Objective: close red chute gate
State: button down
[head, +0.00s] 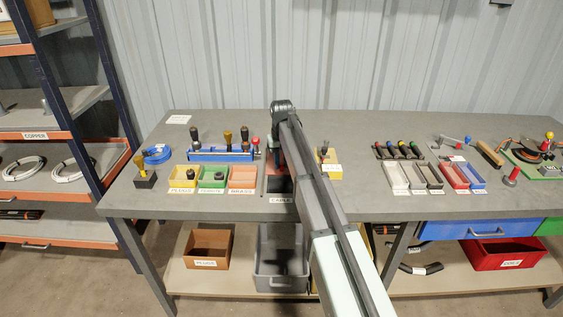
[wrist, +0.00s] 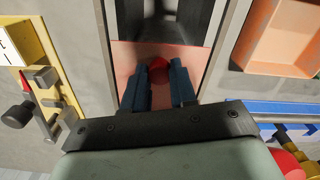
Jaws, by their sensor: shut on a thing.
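The red chute gate (wrist: 128,62) shows in the wrist view as a flat reddish plate with a bright red edge, lying in the chute's frame. A dark opening (wrist: 168,24) shows beyond that edge, so the plate covers only part of the chute. My gripper (wrist: 158,75) is over the plate, its two dark blue fingers shut on the gate's red knob (wrist: 158,67). In the head view the chute (head: 281,186) is at the bench's front edge above a "CABLE" label. My arm hides the fingers and much of the gate there.
Yellow, green and orange trays (head: 213,175) stand left of the chute, with a blue tool rack (head: 220,156) behind. A yellow fixture (head: 327,158) stands close on the right. A grey bin (head: 281,278) is under the bench. Further right are several small trays (head: 412,176).

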jog(key=shift+s, duration=0.1)
jog(key=s, duration=1.1)
jog(key=shift+s, duration=0.15)
jog(key=c, duration=0.9)
grip_release()
jog(key=shift+r, duration=0.1)
notch_tip(320, 180, up, 14)
jog(key=shift+d+f, duration=0.1)
jog(key=shift+f, duration=0.1)
